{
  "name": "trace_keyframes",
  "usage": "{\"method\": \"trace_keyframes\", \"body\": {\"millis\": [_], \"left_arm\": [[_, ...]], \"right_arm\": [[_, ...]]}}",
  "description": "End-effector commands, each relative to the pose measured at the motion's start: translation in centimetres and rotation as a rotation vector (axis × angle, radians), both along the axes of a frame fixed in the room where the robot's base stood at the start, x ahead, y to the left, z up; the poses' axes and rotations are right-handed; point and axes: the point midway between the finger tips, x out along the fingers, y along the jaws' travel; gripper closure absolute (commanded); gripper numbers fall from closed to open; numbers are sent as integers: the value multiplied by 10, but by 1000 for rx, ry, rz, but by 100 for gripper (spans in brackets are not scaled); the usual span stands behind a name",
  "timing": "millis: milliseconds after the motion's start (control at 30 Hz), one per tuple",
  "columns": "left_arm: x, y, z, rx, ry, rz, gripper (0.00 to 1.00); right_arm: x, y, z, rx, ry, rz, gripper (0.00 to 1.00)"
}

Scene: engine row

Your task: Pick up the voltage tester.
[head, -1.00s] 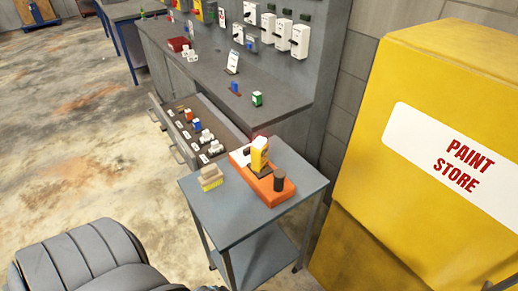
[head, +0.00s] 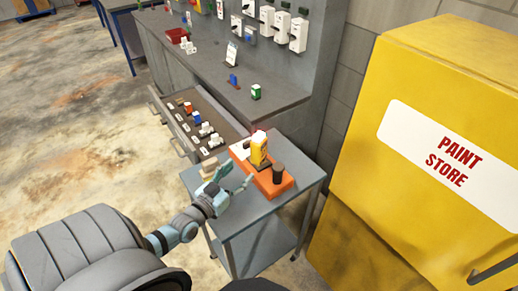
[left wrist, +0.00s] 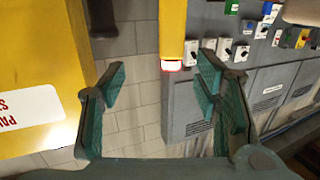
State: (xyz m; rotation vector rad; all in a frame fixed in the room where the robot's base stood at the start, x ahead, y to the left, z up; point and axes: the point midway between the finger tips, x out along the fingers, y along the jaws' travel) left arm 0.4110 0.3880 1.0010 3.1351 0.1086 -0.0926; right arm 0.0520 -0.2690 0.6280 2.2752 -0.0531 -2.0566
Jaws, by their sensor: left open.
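The yellow upright block that looks like the voltage tester (head: 259,149) stands on the orange tray (head: 284,188) on the small grey cart. In the left wrist view, which is upside down, the yellow tester (left wrist: 172,35) comes down from the top edge, with a white and red end. My left gripper (head: 235,180) is open and empty, just in front of the tray, at its near left. In the left wrist view its teal fingers (left wrist: 158,88) are spread, with the tester ahead of the gap between them. My right gripper is not in view.
A dark cylinder (head: 278,173) stands on the tray beside the tester. A beige block (head: 208,166) sits on the cart's left, partly behind my gripper. An open drawer (head: 181,148) lies left of the cart; a yellow paint cabinet (head: 385,190) stands to the right.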

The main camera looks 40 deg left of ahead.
Motion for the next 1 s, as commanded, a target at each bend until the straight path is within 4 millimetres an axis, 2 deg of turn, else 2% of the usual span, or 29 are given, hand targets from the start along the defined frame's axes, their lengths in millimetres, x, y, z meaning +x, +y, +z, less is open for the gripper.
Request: {"method": "trace_keyframes", "body": {"millis": [33, 100, 333, 567, 700, 800, 1000], "left_arm": [[3, 11, 7, 6, -34, 23, 43], [14, 18, 12, 8, -61, 38, 43], [74, 24, 11, 6, -64, 39, 43], [105, 27, 7, 7, -63, 37, 43], [133, 29, 3, 6, -63, 36, 43], [143, 30, 5, 6, -60, 36, 43], [144, 30, 9, 5, -59, 36, 45]], "right_arm": [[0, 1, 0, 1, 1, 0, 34], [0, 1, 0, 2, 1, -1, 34], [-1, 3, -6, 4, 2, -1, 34], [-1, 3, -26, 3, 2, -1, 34], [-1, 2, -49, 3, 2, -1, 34], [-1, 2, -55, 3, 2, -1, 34], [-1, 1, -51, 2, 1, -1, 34]]}}
